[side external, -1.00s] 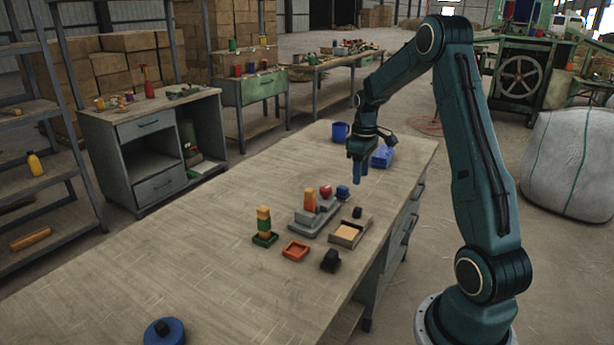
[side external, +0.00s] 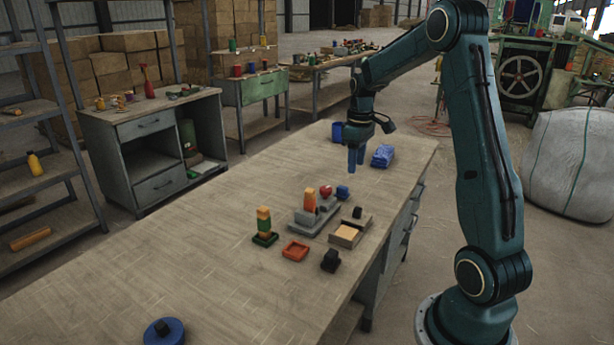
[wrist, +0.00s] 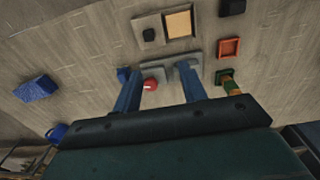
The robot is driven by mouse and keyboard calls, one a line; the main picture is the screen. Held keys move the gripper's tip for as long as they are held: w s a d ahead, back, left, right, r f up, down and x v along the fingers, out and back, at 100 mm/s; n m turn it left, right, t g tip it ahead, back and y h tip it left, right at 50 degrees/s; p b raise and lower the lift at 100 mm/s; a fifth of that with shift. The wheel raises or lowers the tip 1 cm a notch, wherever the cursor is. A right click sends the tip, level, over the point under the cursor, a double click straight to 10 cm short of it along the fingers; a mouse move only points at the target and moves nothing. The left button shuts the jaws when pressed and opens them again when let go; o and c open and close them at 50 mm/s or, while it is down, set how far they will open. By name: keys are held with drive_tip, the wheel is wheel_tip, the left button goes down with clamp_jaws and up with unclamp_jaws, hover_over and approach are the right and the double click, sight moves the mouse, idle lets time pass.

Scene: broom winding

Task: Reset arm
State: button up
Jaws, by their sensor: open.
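My gripper (side external: 356,160) is open and empty above the workbench (side external: 180,240), in front of the blue mug (side external: 337,131) in the side view. Its two blue fingers (wrist: 160,92) point down over the bench in the wrist view. A grey stepped block (side external: 312,218) with an orange piece (side external: 310,199) and a red ball-like piece (side external: 326,191) stands nearer the camera. A small blue piece (side external: 343,192) is beside it. Nothing is between the fingers in the side view.
A blue block (side external: 382,156) lies right of the gripper. A stacked green and orange tower (side external: 264,222), a red tray (side external: 295,250), a wooden tray (side external: 347,235) and a black piece (side external: 330,260) are nearer. A blue disc (side external: 164,331) sits at the front left. The left bench is mostly clear.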

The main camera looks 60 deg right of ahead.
drive_tip(key=s+a+r+t, duration=0.1)
drive_tip(key=s+a+r, duration=0.1)
drive_tip(key=a+r, duration=0.5)
drive_tip(key=s+a+r+t, duration=0.15)
drive_tip(key=a+r, duration=0.25)
drive_tip(key=a, duration=0.7)
drive_tip(key=s+a+t, duration=0.2)
drive_tip(key=s+a, duration=1)
drive_tip(key=s, duration=0.1)
drive_tip(key=shift+s+f+t, duration=0.15)
drive_tip(key=shift+s+t, duration=0.2)
